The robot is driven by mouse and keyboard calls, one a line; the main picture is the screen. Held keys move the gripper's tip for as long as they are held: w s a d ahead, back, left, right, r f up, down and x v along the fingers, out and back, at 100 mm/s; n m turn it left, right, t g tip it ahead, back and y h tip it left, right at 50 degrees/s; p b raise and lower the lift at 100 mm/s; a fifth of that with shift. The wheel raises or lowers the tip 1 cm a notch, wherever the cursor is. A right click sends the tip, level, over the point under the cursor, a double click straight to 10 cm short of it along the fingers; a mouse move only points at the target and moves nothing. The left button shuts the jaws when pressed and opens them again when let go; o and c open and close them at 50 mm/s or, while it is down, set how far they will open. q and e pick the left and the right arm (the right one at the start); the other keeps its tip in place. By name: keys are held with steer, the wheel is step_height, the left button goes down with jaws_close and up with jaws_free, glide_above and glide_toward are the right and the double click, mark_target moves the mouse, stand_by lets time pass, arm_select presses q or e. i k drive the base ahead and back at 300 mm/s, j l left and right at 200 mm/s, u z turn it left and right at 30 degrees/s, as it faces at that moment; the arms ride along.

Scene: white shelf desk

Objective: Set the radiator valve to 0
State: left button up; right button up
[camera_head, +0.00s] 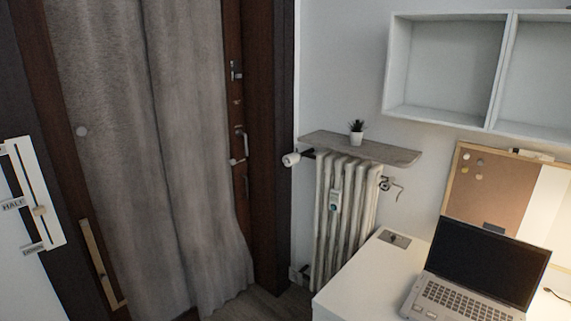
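A white ribbed radiator (345,215) stands against the far wall, right of the dark door frame. A white cylindrical knob, which looks like the radiator valve (291,159), sticks out at its upper left, near the end of the wooden shelf. Its markings are too small to read. Neither of my grippers shows in the head view.
A wooden shelf (393,153) with a small potted plant (357,138) sits above the radiator. A white desk (352,293) with an open laptop (480,275) stands at the lower right. A grey curtain (185,150) hangs at the left. A strip of floor (256,305) shows before the door.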

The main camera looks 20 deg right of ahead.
mark_target(294, 158)
steer(key=i+z, duration=0.1)
steer(key=z, duration=0.65)
